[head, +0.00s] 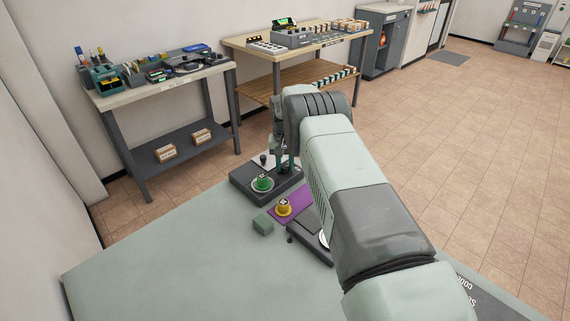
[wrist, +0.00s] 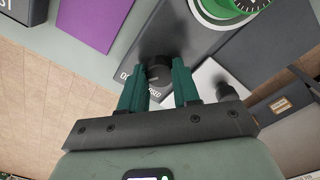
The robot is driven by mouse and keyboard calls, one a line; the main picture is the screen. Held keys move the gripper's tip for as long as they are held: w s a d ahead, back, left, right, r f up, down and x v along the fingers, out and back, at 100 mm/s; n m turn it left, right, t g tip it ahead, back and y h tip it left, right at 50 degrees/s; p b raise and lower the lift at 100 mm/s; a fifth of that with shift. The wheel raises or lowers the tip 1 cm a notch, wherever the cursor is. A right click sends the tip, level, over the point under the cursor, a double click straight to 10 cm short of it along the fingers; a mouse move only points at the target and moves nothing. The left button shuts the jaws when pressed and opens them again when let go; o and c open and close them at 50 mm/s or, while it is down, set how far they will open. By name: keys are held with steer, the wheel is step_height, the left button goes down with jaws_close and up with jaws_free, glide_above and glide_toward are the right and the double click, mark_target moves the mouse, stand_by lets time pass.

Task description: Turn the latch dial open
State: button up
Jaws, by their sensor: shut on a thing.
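The latch dial (wrist: 158,68) is a small black round knob on a dark grey panel, with partly covered white lettering beside it that seems to read "CLOSED". My gripper (wrist: 160,75) has its two green fingers on either side of the knob, shut on it. In the head view my gripper (head: 285,162) is lowered at the back of the dark grey box (head: 240,187), and the fingers and wrist hide the latch dial there. A large green dial (head: 262,183) on the same box also shows in the wrist view (wrist: 232,5).
A yellow knob (head: 283,207) sits on a purple mat (head: 303,197) next to the box. A second dark unit (head: 308,242) is partly behind my arm. The table's left front (head: 165,265) is clear.

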mark_target(284, 166)
stand_by(0.3)
steer(key=o, duration=1.1)
steer(key=shift+c, duration=0.2)
steer(key=shift+r, duration=0.1)
step_height(284, 166, up, 11)
steer(key=shift+a, duration=0.1)
